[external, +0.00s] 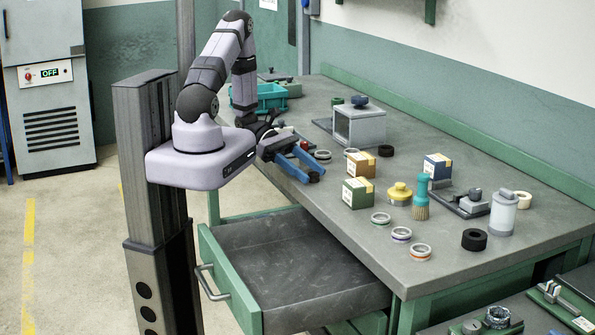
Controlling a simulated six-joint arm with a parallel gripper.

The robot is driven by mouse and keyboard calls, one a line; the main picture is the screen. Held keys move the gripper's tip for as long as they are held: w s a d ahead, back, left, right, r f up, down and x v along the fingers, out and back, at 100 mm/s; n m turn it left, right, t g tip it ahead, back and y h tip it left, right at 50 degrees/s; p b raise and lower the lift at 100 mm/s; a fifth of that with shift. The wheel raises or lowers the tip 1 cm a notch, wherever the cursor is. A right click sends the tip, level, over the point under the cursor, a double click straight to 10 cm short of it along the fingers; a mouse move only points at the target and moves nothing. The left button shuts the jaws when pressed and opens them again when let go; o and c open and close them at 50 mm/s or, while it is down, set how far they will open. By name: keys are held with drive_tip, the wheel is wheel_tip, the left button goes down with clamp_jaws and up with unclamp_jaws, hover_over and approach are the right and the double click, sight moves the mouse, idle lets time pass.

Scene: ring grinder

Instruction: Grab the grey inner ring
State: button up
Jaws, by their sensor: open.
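My gripper (314,175) has blue fingers with dark tips. It is open and hangs low at the left edge of the workbench. A grey ring (322,155) lies flat on the bench just above the fingertips in the picture, apart from them. A paler ring (350,152) lies a little to its right. From this view I cannot tell for sure which is the grey inner ring. Nothing shows between the fingers.
A grey box-shaped fixture (361,128), small cartons (358,194), a brush (421,200), a yellow-topped container (399,193) and a white bottle (503,214) stand on the workbench (350,230). A teal bin (270,96) is at the back. An open drawer (290,265) juts out below.

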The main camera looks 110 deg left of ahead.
drive_tip(key=shift+w+d+f, duration=0.1)
drive_tip(key=shift+w, duration=0.05)
drive_tip(key=c, duration=1.2)
drive_tip(key=shift+o, duration=0.2)
drive_tip(key=shift+r, duration=0.2)
wheel_tip(320, 180, up, 10)
drive_tip(key=shift+f+b, duration=0.15)
drive_tip(key=shift+b, duration=0.3)
